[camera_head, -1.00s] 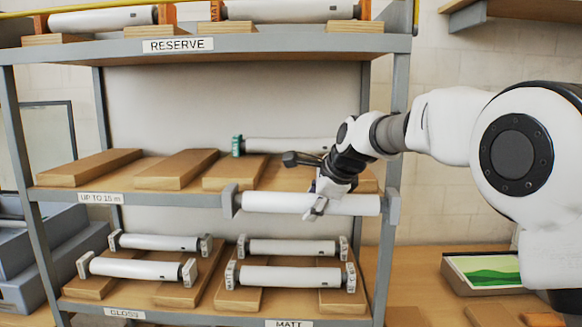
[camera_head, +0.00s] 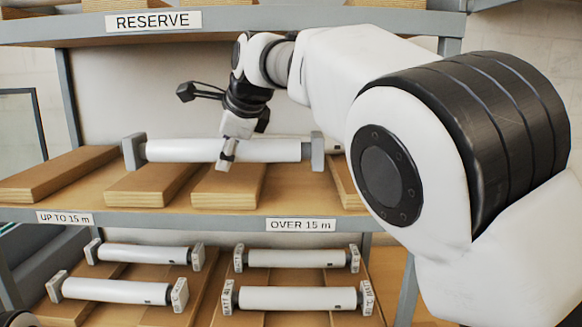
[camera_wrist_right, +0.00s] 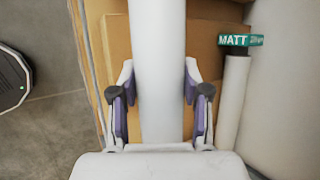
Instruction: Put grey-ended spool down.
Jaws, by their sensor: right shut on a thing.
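The grey-ended spool (camera_head: 185,150) is a white roll with square grey ends, level across the middle shelf (camera_head: 180,218) in the head view. My right gripper (camera_head: 227,160) is shut around the middle of its roll from above. In the wrist view, the white roll (camera_wrist_right: 159,60) runs between the two purple-padded fingers, over a wooden block. The spool is over the wooden blocks (camera_head: 150,185) of the shelf; I cannot tell whether it touches them. My left gripper is not in view.
A green-ended spool marked MATT (camera_wrist_right: 238,40) lies close beside the held roll, mostly hidden behind it in the head view. The RESERVE shelf (camera_head: 300,25) is above. Several white spools (camera_head: 300,298) lie on the lower shelf. The left blocks (camera_head: 55,172) are bare.

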